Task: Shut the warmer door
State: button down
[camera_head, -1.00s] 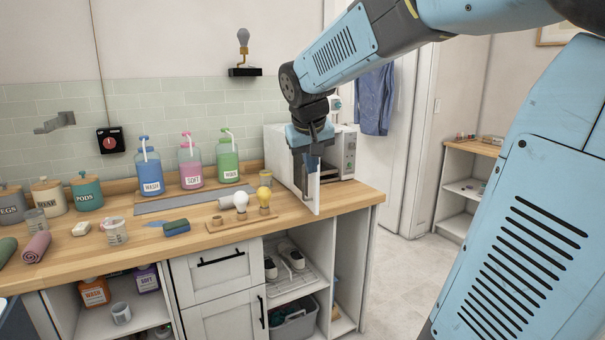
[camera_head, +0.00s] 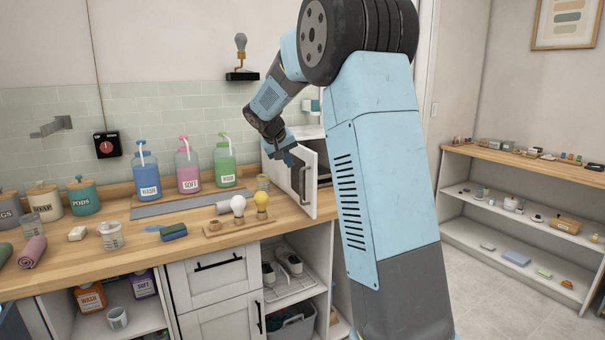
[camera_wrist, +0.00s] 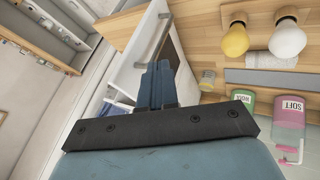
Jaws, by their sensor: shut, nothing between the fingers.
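The white warmer (camera_head: 273,173) stands at the right end of the wooden counter, mostly hidden behind its door and my arm. Its door (camera_head: 310,197) is open and sticks out toward the front of the counter, with a dark gap behind it. A grey bar handle is on the door. My gripper (camera_head: 290,158) is at the upper left part of the door. In the wrist view, my gripper's blue fingers (camera_wrist: 159,66) are shut and empty beside the door (camera_wrist: 130,78), below the handle (camera_wrist: 153,38) in the picture. I cannot tell whether they touch it.
Two bulbs on a wooden base (camera_head: 232,226) stand left of the door. A wall lamp (camera_head: 242,75) is above. A shelf unit (camera_head: 525,215) is at the right, with bare floor before it.

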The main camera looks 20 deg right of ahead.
send_near(312, 185)
notch_tip(312, 185, down, 3)
jog(key=w+a, duration=0.2)
jog(key=shift+s+d+f, duration=0.1)
jog(key=shift+d+f, duration=0.05)
jog(key=shift+d, duration=0.9)
jog(key=shift+d+f, duration=0.15)
jog(key=shift+d, duration=0.85)
